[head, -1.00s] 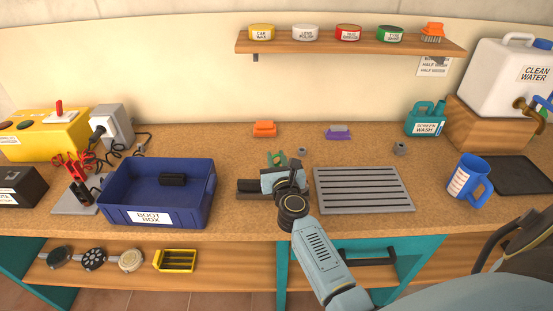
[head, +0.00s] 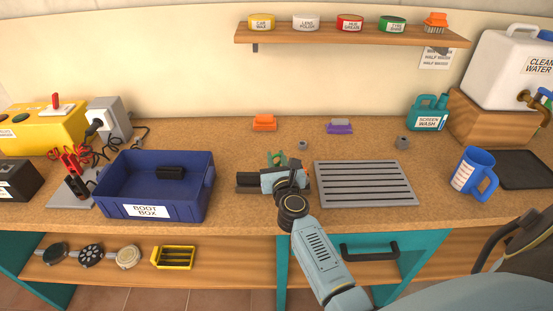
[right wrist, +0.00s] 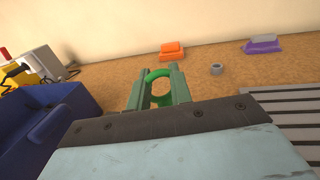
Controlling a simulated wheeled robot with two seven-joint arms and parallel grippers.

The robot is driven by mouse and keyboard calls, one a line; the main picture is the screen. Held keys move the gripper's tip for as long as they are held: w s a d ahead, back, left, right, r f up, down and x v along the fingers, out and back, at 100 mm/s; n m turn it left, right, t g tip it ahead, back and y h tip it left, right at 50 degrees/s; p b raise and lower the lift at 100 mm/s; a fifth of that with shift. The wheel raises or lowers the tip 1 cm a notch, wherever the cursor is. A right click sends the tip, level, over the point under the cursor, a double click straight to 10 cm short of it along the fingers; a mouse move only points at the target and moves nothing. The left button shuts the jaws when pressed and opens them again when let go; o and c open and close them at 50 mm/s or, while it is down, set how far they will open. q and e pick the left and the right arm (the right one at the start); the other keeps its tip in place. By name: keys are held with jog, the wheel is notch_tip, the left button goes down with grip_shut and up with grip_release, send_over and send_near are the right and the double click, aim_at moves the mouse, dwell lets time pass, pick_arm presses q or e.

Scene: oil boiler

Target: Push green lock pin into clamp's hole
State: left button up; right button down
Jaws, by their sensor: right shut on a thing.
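My right gripper (head: 276,159) reaches over the bench beside the slatted grille, its pale blue body low over the surface. In the right wrist view, its two grey-green fingers (right wrist: 158,88) stand close together around a bright green ring (right wrist: 160,76), which looks like the lock pin's loop; they are shut on it. The rest of the pin is hidden. A dark block (head: 249,183) shows at the left of the gripper; I cannot tell whether it is the clamp or part of the gripper. I cannot make out the clamp's hole. My left gripper is out of view.
A blue boot box (head: 190,208) stands close at the left, with a slatted grille (head: 365,184) at the right. A blue jug (head: 472,172) stands farther right.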

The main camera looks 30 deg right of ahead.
jog(key=shift+f+b, duration=0.4)
jog(key=shift+f, duration=0.05)
jog(key=c, duration=1.2)
grip_release()
jog(key=shift+r, duration=0.1)
jog(key=shift+s, duration=0.1)
jog(key=v, duration=1.3)
jog(key=shift+s+a, duration=0.1)
jog(key=shift+a, duration=0.05)
jog(key=shift+r, duration=0.1)
